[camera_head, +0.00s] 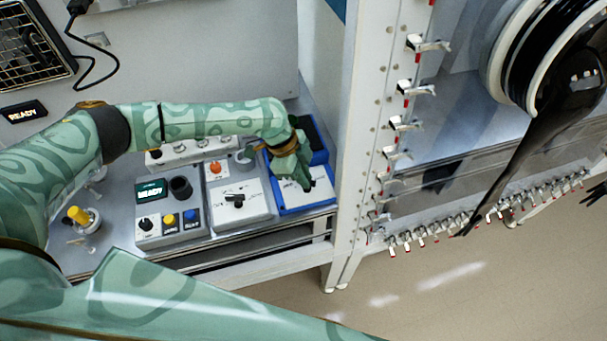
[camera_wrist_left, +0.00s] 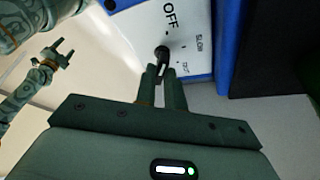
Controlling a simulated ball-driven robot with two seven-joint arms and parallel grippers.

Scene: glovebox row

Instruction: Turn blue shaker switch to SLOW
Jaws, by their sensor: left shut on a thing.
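The blue shaker (camera_head: 305,206) is a blue-framed box with a white panel, at the right end of the equipment row in the head view. Its panel (camera_wrist_left: 140,30) fills the top of the left wrist view, with the printed words OFF and SLOW and a third label too small to read. The black switch (camera_wrist_left: 162,52) stands on the panel, below OFF and left of SLOW. My left gripper (camera_wrist_left: 162,75) is shut on the switch; its fingers hide part of it, and I cannot tell its exact setting. My right gripper (camera_wrist_left: 62,52) is open and empty, at the left of the wrist view.
A grey box with a black switch (camera_head: 235,199) stands left of the blue shaker. Further left is a control box (camera_head: 150,225) with coloured knobs and a display. A white frame post (camera_head: 352,150) with clamps rises close on the right. Clear floor (camera_head: 450,300) lies in front.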

